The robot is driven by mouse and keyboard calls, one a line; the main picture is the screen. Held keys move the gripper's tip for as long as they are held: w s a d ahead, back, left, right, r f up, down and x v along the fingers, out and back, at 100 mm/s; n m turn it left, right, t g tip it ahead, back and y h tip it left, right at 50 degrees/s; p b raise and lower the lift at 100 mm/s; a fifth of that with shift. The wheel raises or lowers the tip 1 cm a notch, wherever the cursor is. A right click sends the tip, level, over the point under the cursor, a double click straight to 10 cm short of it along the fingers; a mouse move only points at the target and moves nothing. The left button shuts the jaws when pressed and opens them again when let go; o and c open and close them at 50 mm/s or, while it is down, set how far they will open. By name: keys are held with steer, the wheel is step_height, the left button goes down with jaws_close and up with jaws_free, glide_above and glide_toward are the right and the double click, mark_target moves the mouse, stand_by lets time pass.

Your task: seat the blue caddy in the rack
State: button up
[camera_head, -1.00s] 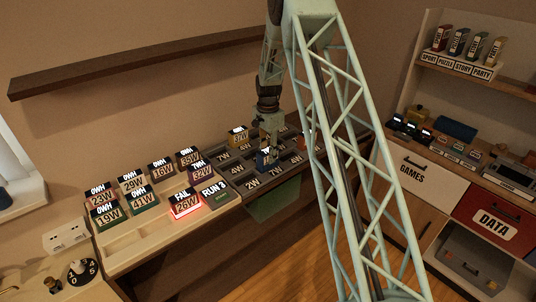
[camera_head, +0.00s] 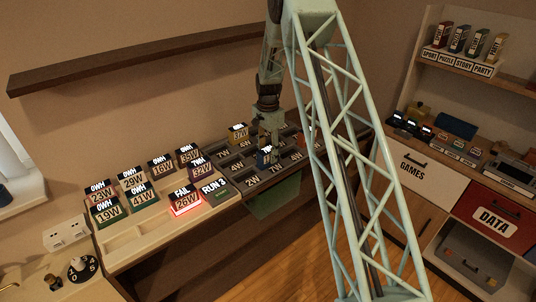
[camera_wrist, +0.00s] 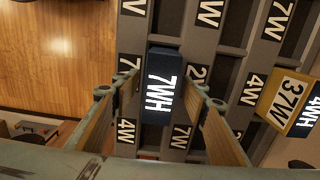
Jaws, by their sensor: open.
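The blue caddy (camera_head: 265,158) stands in the dark grey rack (camera_head: 235,170) of labelled slots. In the wrist view the caddy (camera_wrist: 161,65) has a dark blue body and a lit face reading 7WH. My gripper (camera_wrist: 160,97) is open, with one finger on each side of the caddy and a visible gap to each. In the head view my gripper (camera_head: 268,138) points down over the caddy. How deep the caddy sits in its slot is hidden. A 7W label and a 4W label show on the rack beside it.
A yellow caddy marked 37W (camera_head: 238,132) stands in the rack behind left. A pale tray (camera_head: 125,240) to the left holds several caddies, including a red-lit one reading FAIL (camera_head: 184,202). A green bin (camera_head: 277,200) hangs below the rack front. My lattice column hides the rack's right part.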

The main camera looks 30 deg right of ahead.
steer(key=shift+r, duration=0.15)
steer(key=shift+r, duration=5.85)
steer(key=shift+r, duration=0.15)
step_height(320, 180, up, 7)
steer(key=p, duration=0.4)
